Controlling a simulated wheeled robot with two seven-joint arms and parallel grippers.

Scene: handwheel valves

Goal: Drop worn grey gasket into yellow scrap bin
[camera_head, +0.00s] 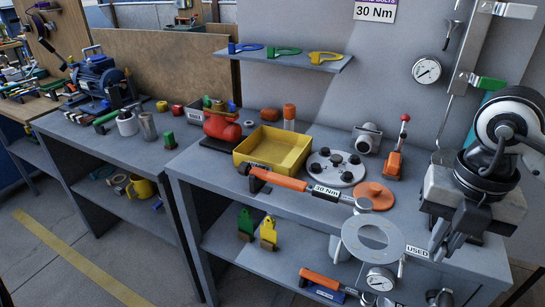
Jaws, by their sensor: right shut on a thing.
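The worn grey gasket (350,241) is a flat ring with a large central hole, seen across the bench's front edge. My right gripper (446,244) is at the gasket's right, fingers pointing down, and is shut on it; the exact contact is hard to see. A white "USED" label (417,252) shows between ring and fingertips. The yellow scrap bin (243,150) is an open tray on the bench, up and left of the gasket. Its visible inside looks empty. My left gripper is not in view.
An orange-handled torque wrench (282,181) lies in front of the bin. A grey studded flange (335,168) and an orange disc (374,195) lie right of the bin. A red-handled clamp (395,160) stands behind. A shelf (290,62) hangs above.

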